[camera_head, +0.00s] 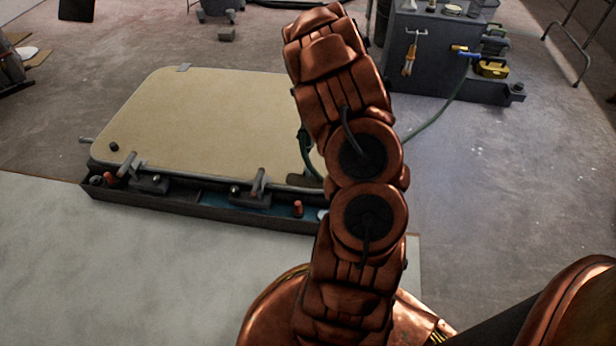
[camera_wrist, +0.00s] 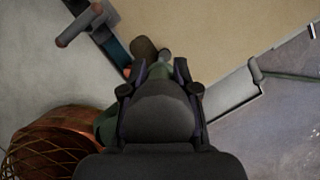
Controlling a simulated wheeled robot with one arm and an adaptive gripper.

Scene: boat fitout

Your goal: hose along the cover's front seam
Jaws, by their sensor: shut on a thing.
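The cover (camera_head: 220,110) is a beige panel with rounded corners; it also shows in the wrist view (camera_wrist: 220,25). Its front seam runs above a dark trough (camera_head: 200,206) with grey latch handles and orange pegs. A thin green hose (camera_head: 430,122) runs from the dark cabinet behind my arm; it also shows at the right of the wrist view (camera_wrist: 292,76). My gripper (camera_wrist: 155,72) is shut on a green part, seemingly the hose, near the cover's right front corner. In the head view my arm hides most of the gripper and that corner.
A dark cabinet (camera_head: 440,45) with tools stands at the back right. A pale floor panel (camera_head: 120,270) lies in front. Floor right of the arm looks clear.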

